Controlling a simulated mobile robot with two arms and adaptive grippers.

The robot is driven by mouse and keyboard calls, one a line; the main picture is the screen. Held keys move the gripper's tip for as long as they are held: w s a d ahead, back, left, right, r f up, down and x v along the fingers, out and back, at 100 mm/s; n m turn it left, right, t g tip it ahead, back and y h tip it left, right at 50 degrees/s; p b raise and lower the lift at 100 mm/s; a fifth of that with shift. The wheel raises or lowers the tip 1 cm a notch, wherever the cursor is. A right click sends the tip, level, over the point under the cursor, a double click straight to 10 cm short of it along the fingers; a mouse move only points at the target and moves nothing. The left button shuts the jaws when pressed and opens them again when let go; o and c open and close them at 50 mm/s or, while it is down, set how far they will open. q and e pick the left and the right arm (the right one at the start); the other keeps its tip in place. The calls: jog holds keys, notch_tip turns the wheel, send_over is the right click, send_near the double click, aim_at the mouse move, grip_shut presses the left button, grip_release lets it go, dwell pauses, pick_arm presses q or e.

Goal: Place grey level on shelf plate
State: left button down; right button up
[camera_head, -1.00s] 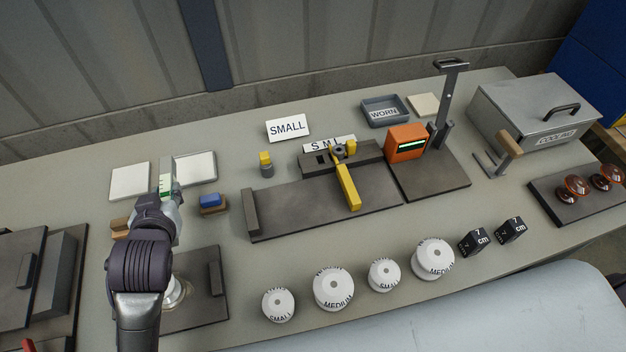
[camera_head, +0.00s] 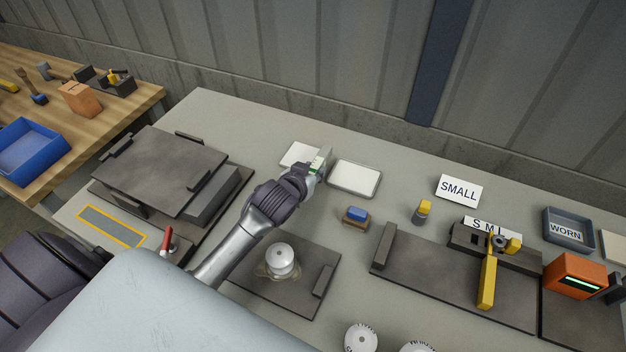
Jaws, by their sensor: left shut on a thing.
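My left gripper (camera_head: 309,170) is shut on the grey level (camera_head: 323,156), a small pale grey bar with a green vial. It holds the level between two white-topped flat pads, near the back of the grey table; whether the level touches the table I cannot tell. A large dark plate (camera_head: 160,168), likely the shelf plate, lies at the left end of the table, raised on supports above a dark base. Its top is bare, and the gripper is to the right of it. My right gripper is not in view.
A grey block (camera_head: 212,195) stands beside the raised plate, and a red-handled lever (camera_head: 166,240) stands in front. A white insulator (camera_head: 281,259) sits on a dark base under my forearm's right side. A blue-topped block (camera_head: 356,215) is right of the gripper.

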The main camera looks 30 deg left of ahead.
pick_arm(q)
jog(key=shift+f, duration=2)
jog(key=shift+f, duration=0.1)
jog(key=c, duration=1)
grip_release()
jog(key=shift+o, duration=0.6)
